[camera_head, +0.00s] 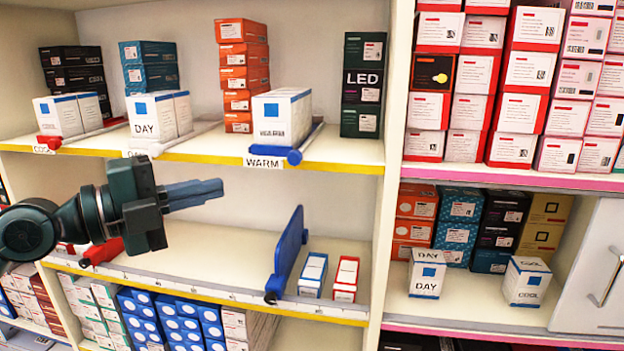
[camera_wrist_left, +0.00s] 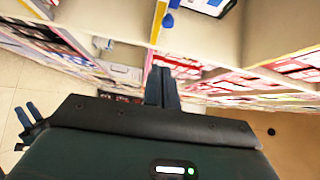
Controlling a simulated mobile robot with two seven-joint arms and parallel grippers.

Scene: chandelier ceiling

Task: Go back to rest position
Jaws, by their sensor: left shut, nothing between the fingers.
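My left gripper (camera_head: 207,192) comes in from the left in the head view. It is shut and empty, its fingers pointing right in the gap between the upper and middle shelves. In the left wrist view its two fingers (camera_wrist_left: 162,86) lie together, with shelving beyond them. Nothing is held, and no box touches the fingers. My right gripper does not show in the head view. At the left edge of the left wrist view are some dark finger-like parts; I cannot tell what they are.
A white and blue WARM box (camera_head: 281,116) stands on the upper shelf (camera_head: 340,150) above the fingers. A blue divider (camera_head: 288,253) stands upright on the middle shelf (camera_head: 225,252). A vertical panel (camera_head: 391,110) separates the right bay, which holds DAY (camera_head: 427,275) and COOL (camera_head: 527,281) boxes.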

